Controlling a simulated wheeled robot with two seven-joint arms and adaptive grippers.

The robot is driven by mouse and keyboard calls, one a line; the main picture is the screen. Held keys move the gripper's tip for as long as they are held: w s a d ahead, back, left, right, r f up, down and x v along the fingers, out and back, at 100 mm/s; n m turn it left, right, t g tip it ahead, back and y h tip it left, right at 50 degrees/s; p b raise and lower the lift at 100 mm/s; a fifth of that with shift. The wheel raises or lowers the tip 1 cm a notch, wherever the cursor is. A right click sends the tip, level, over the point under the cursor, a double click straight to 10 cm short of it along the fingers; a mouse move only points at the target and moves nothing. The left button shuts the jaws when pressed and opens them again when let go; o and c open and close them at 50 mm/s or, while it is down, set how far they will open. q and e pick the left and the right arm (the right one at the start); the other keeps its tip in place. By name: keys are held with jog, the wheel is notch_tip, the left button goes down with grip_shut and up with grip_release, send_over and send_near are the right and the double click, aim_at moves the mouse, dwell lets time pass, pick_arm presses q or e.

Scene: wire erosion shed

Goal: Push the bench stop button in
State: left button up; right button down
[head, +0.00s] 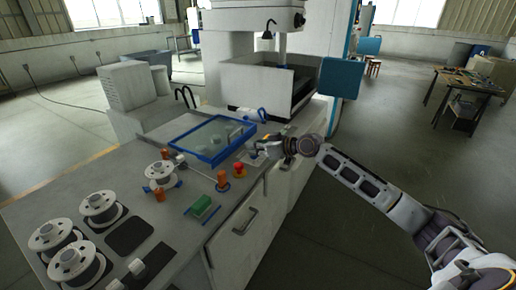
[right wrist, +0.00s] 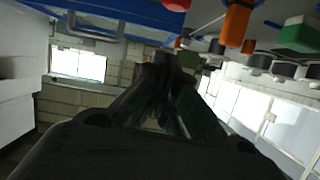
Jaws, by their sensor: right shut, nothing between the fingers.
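The stop button (head: 239,169) is a red cap on a yellow base, on the grey bench near its right edge. A red thing cut off at the top of the right wrist view (right wrist: 177,4) looks like the same button. My right gripper (head: 258,155) is over the bench edge, just beyond the button and to its right in the head view. Its fingers are together and empty, and they show dark in the right wrist view (right wrist: 168,75). A visible gap lies between the fingers and the button. I do not see my left gripper.
An orange cylinder (head: 222,180) stands close left of the button, with a green block (head: 201,206) nearer. A blue-framed tray (head: 186,133) lies behind. Several wire spools (head: 100,207) stand at the left. A drawer handle (head: 245,222) is on the bench front.

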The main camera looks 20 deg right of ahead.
aim_at(242, 165)
jog(key=p+x, duration=0.1)
jog(key=x, duration=0.5)
jog(key=shift+a+f, duration=0.1)
jog(key=shift+f, duration=0.2)
jog(key=shift+s+f, duration=0.2)
jog(key=shift+f, duration=1.25)
pick_arm(q)
jog(key=shift+s+d+r, duration=0.4)
jog(key=shift+d+r, duration=0.25)
jog(key=shift+d, duration=0.1)
pick_arm(e)
jog(key=shift+f, duration=0.25)
pick_arm(q)
jog(key=shift+d, duration=0.1)
